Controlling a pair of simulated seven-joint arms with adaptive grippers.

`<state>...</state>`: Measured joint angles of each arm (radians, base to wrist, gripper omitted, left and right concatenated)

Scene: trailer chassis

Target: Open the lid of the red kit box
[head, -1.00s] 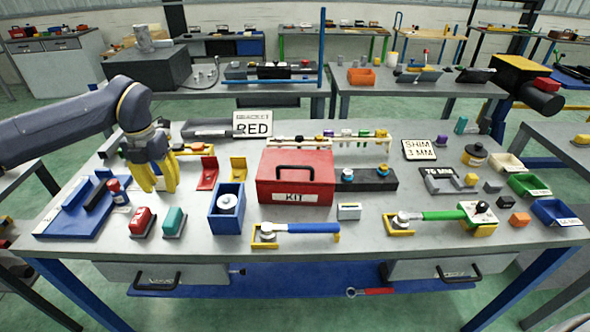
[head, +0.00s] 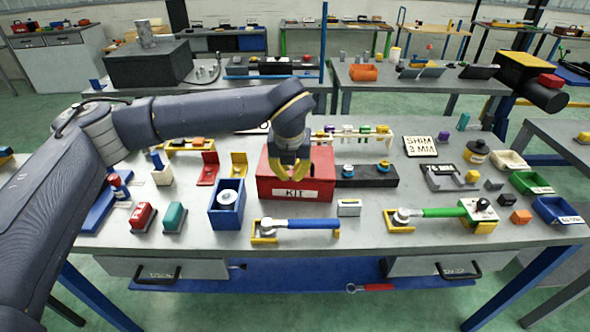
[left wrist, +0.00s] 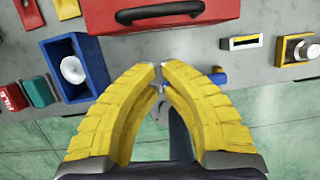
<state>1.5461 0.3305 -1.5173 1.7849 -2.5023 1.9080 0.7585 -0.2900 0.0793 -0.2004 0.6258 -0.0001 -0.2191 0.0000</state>
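The red kit box (head: 320,172) stands on the workbench with its lid down and a white KIT label on its front. In the left wrist view the box (left wrist: 108,25) is at the top, with its black handle (left wrist: 160,12). My left gripper (head: 288,189) is in front of and above the box in the head view, covering the handle there. In the left wrist view its yellow fingers (left wrist: 158,72) curve in until the tips nearly meet, with nothing seen between them. They look apart from the handle. My right gripper is not in view.
A blue bin (head: 227,211) holding a white round part stands left of the box. A blue-handled wrench (head: 305,224) lies in front. A dark block with knobs (head: 367,176) is at the right, and a rack (head: 350,138) is behind.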

